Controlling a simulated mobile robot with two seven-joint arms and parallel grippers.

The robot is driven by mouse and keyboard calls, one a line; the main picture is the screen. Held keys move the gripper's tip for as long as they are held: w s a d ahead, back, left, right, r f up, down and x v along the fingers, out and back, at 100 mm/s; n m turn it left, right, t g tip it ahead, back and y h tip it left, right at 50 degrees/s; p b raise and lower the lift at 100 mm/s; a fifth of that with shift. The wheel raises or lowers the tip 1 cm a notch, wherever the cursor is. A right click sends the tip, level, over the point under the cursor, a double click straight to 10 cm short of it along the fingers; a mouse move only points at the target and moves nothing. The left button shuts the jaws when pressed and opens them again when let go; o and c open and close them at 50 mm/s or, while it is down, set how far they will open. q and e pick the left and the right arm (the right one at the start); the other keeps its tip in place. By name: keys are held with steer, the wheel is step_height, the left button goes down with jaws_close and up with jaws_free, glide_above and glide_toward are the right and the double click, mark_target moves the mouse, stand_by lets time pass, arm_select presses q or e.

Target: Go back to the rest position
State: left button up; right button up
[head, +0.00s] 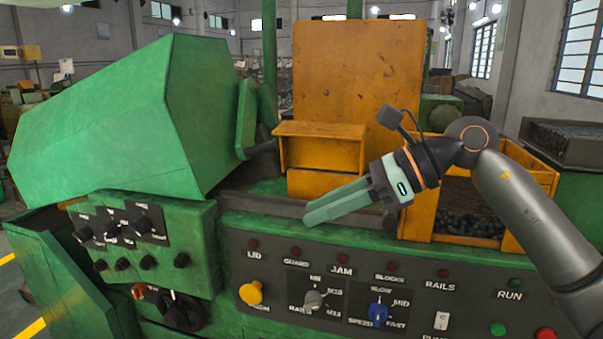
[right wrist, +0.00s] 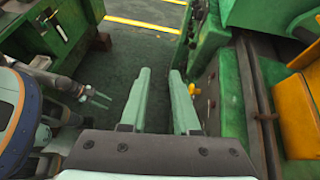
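My right gripper (head: 338,204) is in front of the machine, above the control panel, with its pale green fingers pointing left. In the right wrist view the two fingers (right wrist: 164,98) stand apart with nothing between them. The arm reaches in from the right of the head view. My left gripper is not in the head view. In the right wrist view its two small pale prongs (right wrist: 97,98) show at the left, apart and empty, over the dark floor.
The green heading machine has a large hood (head: 95,110) and a control panel (head: 345,262) with a yellow button (head: 251,293) and a blue knob (head: 378,313). An orange bin (head: 420,215) of dark parts sits behind my right wrist. Open floor (right wrist: 125,55) lies beyond the fingers.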

steer(key=s+a+f+m+y, duration=0.2)
steer(key=a+f+m+y, duration=0.2)
steer(key=f+m+y, duration=0.4)
steer(key=w+d+f+m+t+h, duration=0.1)
steer(key=d+f+m+t+h, duration=0.4)
steer(key=f+m+t, duration=0.65)
steer(key=w+d+f+m+t+h, duration=0.1)
steer(key=d+f+m+t+h, duration=0.5)
steer(key=m, duration=1.1)
steer(key=s+d+f+m+g+h, duration=0.3)
steer(key=s+f+m+g, duration=0.2)
steer(key=s+f, duration=0.6)
steer(key=s+d+f+m+g+h, duration=0.3)
steer(key=s+f+m, duration=0.6)
steer(key=f, duration=0.8)
steer(key=shift+s+d+g+h, duration=0.3)
steer(key=shift+s+g, duration=0.75)
steer(key=shift+s, duration=0.15)
steer(key=shift+f, duration=0.1)
